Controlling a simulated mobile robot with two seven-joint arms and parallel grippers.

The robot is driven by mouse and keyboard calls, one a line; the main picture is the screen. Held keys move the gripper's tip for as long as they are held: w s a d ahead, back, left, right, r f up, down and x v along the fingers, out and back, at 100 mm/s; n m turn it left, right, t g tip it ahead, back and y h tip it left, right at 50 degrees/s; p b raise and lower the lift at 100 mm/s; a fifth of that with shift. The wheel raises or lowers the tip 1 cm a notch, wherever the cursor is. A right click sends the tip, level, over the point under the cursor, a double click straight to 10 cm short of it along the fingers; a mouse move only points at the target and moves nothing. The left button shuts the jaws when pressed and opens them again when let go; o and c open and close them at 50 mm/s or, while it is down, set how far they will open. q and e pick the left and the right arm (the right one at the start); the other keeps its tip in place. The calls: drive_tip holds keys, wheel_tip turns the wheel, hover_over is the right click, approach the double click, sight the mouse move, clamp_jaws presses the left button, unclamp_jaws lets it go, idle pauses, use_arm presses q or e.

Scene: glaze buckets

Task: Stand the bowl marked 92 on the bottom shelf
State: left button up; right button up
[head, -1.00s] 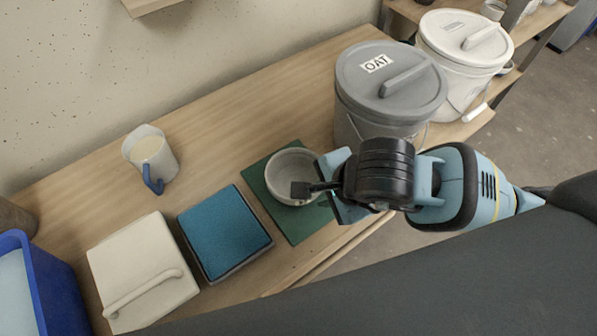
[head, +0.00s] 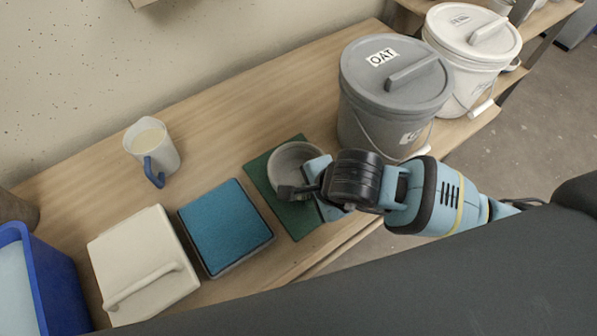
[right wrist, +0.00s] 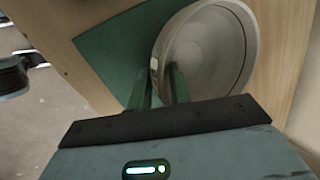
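The grey bowl (head: 292,160) sits on a green mat (head: 300,219) on the wooden bench. A small pale label shows on its side in the right wrist view, too small to read. My right gripper (head: 285,192) is at the bowl's near rim. In the right wrist view its two fingers (right wrist: 160,88) stand apart on either side of the wall of the bowl (right wrist: 208,55), one outside and one inside; I see no clear grip. The gripper hides part of the bowl in the head view. My left gripper is out of view. Which shelf is the bottom one cannot be told.
A grey lidded bucket marked OAT (head: 395,80) and a white lidded bucket (head: 470,45) stand to the right. A mug (head: 152,150), a blue sponge-topped block (head: 225,228), a cream lidded box (head: 143,265) and a blue bin (head: 40,285) are left. Shelving shows at upper right.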

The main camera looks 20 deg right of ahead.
clamp_jaws()
drive_tip(key=shift+r, duration=0.2)
drive_tip(key=shift+r, duration=0.6)
wheel_tip(320, 180, up, 2)
drive_tip(key=shift+r, duration=0.15)
drive_tip(key=s+a, duration=0.2)
drive_tip(key=s, duration=0.5)
drive_tip(key=s+a+r, duration=0.1)
drive_tip(key=s+a, duration=0.2)
drive_tip(key=s, duration=0.5)
drive_tip(key=shift+a, duration=0.2)
drive_tip(key=shift+r, duration=0.1)
